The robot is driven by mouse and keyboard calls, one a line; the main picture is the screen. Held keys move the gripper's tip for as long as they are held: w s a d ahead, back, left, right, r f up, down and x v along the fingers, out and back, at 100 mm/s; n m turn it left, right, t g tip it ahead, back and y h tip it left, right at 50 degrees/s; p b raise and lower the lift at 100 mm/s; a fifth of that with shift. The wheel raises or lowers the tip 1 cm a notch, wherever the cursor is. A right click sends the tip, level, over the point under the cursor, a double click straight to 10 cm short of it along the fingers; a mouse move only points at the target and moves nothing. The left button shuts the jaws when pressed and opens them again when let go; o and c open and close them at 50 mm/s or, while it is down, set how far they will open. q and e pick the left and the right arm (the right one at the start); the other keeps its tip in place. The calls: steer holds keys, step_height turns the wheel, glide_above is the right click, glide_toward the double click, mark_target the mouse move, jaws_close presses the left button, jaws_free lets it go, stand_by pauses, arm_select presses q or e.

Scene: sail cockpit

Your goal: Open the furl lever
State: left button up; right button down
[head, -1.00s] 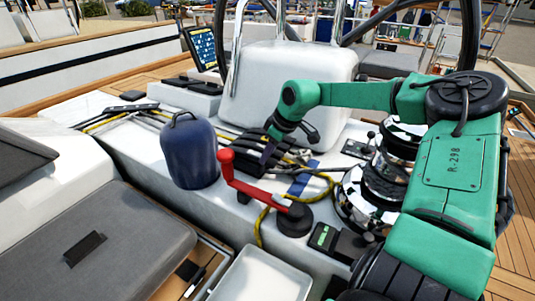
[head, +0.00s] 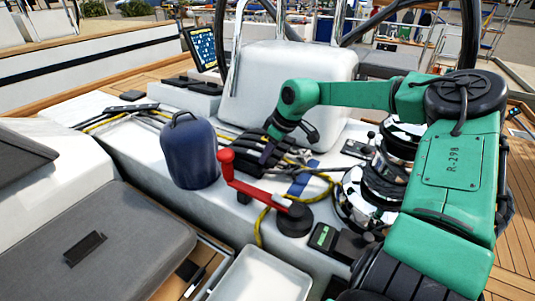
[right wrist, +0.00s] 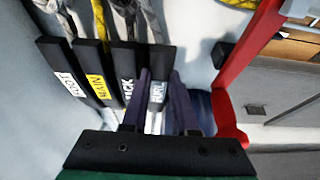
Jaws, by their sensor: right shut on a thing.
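The furl lever (right wrist: 157,94) is a black lever with a white label, at the right end of a row of levers in the right wrist view. My right gripper (right wrist: 160,78) has its two purple fingers on either side of this lever and is shut on it. In the head view my right gripper (head: 268,150) reaches down to the dark lever bank (head: 240,146) in front of the white housing. It partly hides the levers there. My left gripper is not in view.
A red winch handle (head: 255,190) stands close to the right gripper, and also shows in the right wrist view (right wrist: 232,95). A blue bag-like container (head: 190,155) is left of it. A chrome winch (head: 365,195) and yellow rope lie to the right. Other labelled levers (right wrist: 92,85) sit beside the furl lever.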

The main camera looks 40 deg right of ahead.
mark_target(260, 156)
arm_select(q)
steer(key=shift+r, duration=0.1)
arm_select(e)
steer(key=shift+r, duration=0.1)
steer(key=shift+w+r+g, duration=0.1)
steer(key=shift+r+g, duration=0.1)
steer(key=shift+g, duration=0.1)
steer(key=shift+w+r+g+p, duration=0.2)
steer(key=shift+r+g+p, duration=0.3)
steer(key=shift+r+p, duration=0.1)
steer(key=r+g+p, duration=0.1)
steer(key=w+r+p, duration=0.1)
steer(key=w+r+g+h+p, duration=0.1)
steer(key=shift+a+r+g, duration=0.1)
steer(key=shift+a+g, duration=0.2)
steer(key=shift+a, duration=0.05)
steer(key=shift+w+a+r+g+h+p, duration=0.25)
steer(key=shift+w+r+g+p, duration=0.2)
steer(key=shift+g+p, duration=0.3)
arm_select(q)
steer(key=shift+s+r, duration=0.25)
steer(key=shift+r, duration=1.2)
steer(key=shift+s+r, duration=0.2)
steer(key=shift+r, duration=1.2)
arm_select(e)
steer(key=shift+w+r+g, duration=0.25)
steer(key=shift+w+g, duration=0.15)
steer(key=shift+g, duration=0.05)
steer(key=shift+h, duration=0.25)
